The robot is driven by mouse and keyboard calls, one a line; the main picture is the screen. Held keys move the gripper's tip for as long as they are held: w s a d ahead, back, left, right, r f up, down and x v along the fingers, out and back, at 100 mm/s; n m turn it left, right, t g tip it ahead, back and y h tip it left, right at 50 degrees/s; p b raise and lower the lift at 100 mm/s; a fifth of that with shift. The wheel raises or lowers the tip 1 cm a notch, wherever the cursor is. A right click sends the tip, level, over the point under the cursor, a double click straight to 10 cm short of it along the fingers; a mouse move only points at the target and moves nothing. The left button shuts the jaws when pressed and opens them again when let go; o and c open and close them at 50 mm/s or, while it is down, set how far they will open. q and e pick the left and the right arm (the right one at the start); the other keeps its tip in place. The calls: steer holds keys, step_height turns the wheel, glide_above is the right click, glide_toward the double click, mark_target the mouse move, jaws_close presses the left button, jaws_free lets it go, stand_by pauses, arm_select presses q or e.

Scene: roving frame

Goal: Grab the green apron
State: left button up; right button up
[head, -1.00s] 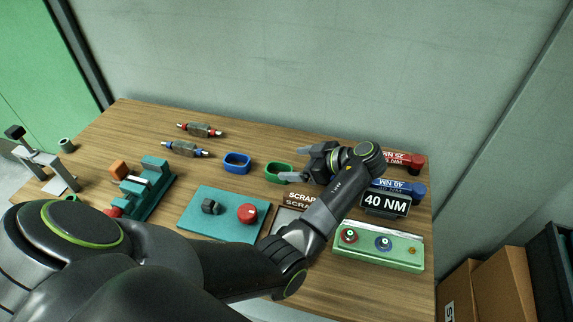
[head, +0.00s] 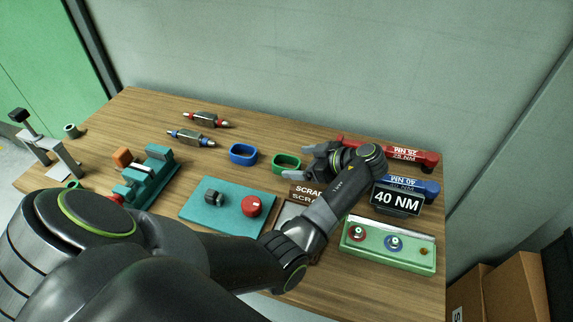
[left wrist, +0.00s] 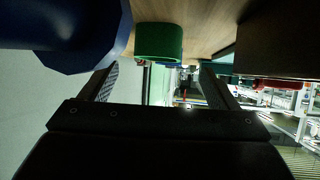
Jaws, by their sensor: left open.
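A small green oval band (head: 287,160) lies on the wooden table, right of a similar blue one. It is the only loose green piece near my gripper; I see no cloth that is plainly an apron. My left gripper (head: 303,164) is open, just right of the band, with its fingers pointing left toward it. The near finger overlaps the band's front right side in the picture. In the left wrist view the green band (left wrist: 158,42) shows beyond the open, empty fingers (left wrist: 157,78), roughly centred between them. My right gripper is not in view.
The blue band (head: 243,154) stands left. A teal board (head: 200,222) with a red knob, a SCRAP sign (head: 307,192), a 40 NM display (head: 397,199), a red wrench (head: 425,159), a blue wrench (head: 425,188) and a green panel (head: 385,256) surround my forearm. The wall rises behind.

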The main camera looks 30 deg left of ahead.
mark_target(276, 162)
arm_select(q)
steer(key=p+x, duration=0.2)
steer(key=x, duration=0.2)
steer(key=shift+a+f, duration=0.15)
steer(key=shift+a, duration=0.2)
steer(key=shift+a+f, duration=0.3)
steer(key=c, duration=1.1)
